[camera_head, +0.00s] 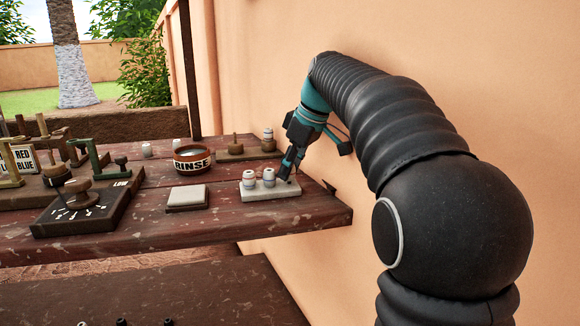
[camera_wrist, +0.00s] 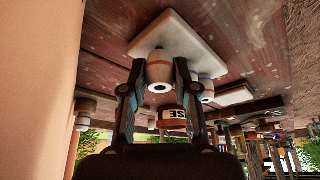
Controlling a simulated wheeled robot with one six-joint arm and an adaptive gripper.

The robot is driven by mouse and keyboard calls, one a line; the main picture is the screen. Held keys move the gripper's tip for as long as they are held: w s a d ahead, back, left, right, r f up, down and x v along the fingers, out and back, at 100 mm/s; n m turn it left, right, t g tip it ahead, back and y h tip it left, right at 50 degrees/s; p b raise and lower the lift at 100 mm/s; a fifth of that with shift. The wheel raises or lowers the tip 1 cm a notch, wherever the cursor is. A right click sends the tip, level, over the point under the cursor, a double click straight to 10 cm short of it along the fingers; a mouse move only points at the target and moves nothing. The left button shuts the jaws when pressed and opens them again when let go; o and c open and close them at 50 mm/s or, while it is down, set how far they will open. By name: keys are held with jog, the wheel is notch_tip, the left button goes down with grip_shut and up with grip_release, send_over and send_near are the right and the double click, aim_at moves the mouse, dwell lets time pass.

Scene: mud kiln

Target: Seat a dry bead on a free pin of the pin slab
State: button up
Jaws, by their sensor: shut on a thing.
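The pin slab (camera_head: 272,194) is a pale block near the right end of the upper table. Two whitish banded beads (camera_head: 249,180) and (camera_head: 269,177) stand upright on it. My gripper (camera_head: 287,174) is down at the slab's right end. In the wrist view my gripper (camera_wrist: 158,88) has its two dark fingers on either side of a pale bead with a reddish-brown band (camera_wrist: 159,72), shut on it. That bead is close against the slab (camera_wrist: 178,42); whether it touches is unclear. In the head view the fingers mostly hide it. Another bead (camera_wrist: 207,90) shows partly behind one finger.
The RINSE bowl (camera_head: 192,158) stands behind the slab, with pale beads (camera_head: 147,150) near it. A wooden board (camera_head: 245,151) behind carries a post and a bead (camera_head: 268,140). A grey tile (camera_head: 187,197) lies left. The wall is close at right.

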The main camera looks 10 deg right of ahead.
jog(key=shift+f, duration=0.35)
dwell(0.3)
jog(key=o, duration=0.9)
jog(key=shift+o, duration=0.2)
jog(key=shift+r+p, duration=1.1)
jog(key=shift+r, duration=2.65)
